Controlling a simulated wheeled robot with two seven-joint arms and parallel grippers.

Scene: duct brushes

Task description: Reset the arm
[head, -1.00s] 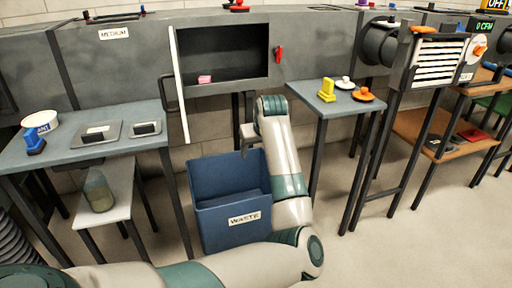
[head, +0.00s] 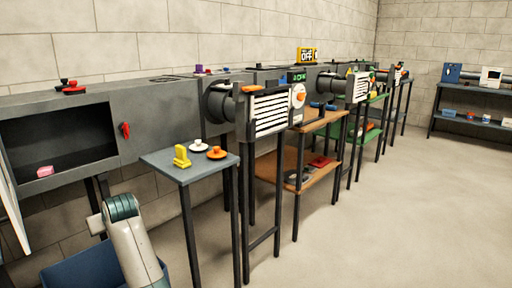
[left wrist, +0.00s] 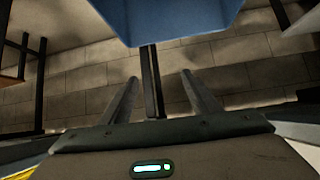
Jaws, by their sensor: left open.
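My left arm (head: 132,240) stands at the lower left of the head view, beside the open duct box. Only a small grey part of its gripper (head: 97,223) shows there. In the left wrist view the two fingers of my left gripper (left wrist: 162,92) are apart, with nothing between them. The blue waste bin (left wrist: 170,18) fills the top middle of that view, apart from the fingers. The bin also shows at the bottom left of the head view (head: 75,270), partly hidden by my arm. My right gripper is not in view.
A small grey table (head: 180,165) holds a yellow block (head: 181,156), a white knob (head: 199,146) and an orange knob (head: 216,153). A pink block (head: 45,171) lies inside the open duct box (head: 60,135). Shelves line the wall. The floor (head: 350,230) at right is clear.

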